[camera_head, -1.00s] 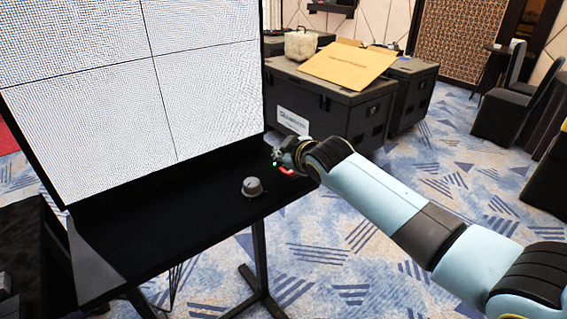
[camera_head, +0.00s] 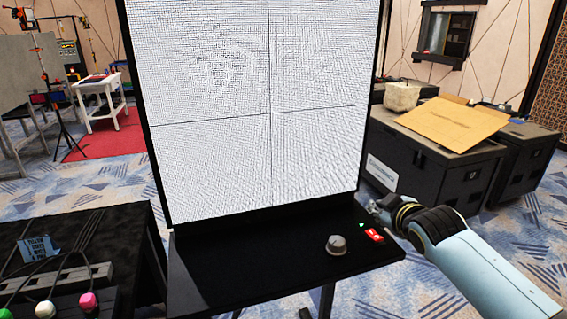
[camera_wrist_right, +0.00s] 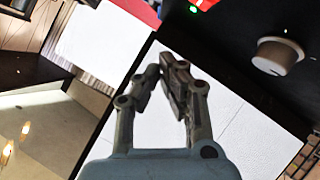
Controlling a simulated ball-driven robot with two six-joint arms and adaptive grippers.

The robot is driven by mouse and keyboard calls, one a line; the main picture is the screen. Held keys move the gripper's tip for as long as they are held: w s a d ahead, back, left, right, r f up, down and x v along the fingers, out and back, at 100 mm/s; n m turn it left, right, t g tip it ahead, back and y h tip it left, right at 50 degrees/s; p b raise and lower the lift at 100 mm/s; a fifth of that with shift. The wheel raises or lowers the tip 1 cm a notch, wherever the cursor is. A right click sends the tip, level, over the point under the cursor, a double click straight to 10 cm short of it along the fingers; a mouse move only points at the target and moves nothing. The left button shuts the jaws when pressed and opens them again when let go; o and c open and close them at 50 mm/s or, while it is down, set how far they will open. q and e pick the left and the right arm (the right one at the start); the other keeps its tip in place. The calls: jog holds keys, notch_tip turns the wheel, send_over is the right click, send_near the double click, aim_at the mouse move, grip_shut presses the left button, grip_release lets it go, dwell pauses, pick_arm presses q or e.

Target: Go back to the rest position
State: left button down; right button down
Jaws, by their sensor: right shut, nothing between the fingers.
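My right gripper (camera_head: 374,207) is at the right end of the black shelf (camera_head: 250,265), just beyond a small red switch (camera_head: 374,235) in the head view. In the right wrist view its fingers (camera_wrist_right: 163,66) are drawn together with nothing between them. The grey knob (camera_head: 337,245) stands on the shelf left of the red switch, apart from the gripper. The knob also shows in the wrist view (camera_wrist_right: 278,55). A green light (camera_head: 362,225) glows beside the switch. My left gripper is out of view.
The large lit video wall (camera_head: 260,110) rises behind the shelf. Black cases (camera_head: 430,165) stand at the right, with a cardboard sheet (camera_head: 455,124) on top. A dark table (camera_head: 100,235) with a power strip and coloured balls is at the lower left. Carpet is open around them.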

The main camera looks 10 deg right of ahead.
jog(key=s+a+r+m+g, duration=0.1)
jog(key=s+a+m+g, duration=0.15)
jog(key=s, duration=0.85)
jog(key=s+a+r+m+g+y, duration=0.1)
jog(key=s+a+g, duration=0.2)
jog(key=s, duration=0.8)
jog(key=s+a+r+m+g, duration=0.1)
jog(key=s+a+g, duration=0.15)
jog(key=s, duration=0.95)
notch_tip(320, 180, down, 39)
jog(key=s+d+g+b, duration=0.2)
jog(key=s+d+b, duration=0.1)
jog(key=b, duration=0.9)
jog(key=s+f+b, duration=0.5)
jog(key=s+f, duration=0.4)
jog(key=f, duration=0.3)
jog(key=s+f+g+b, duration=0.1)
jog(key=s+f+b, duration=0.3)
jog(key=s+f, duration=0.5)
notch_tip(320, 180, down, 4)
jog(key=shift+d+r+m+b, duration=0.1)
jog(key=shift+d+m+b, duration=0.15)
jog(key=shift+m+b, duration=0.1)
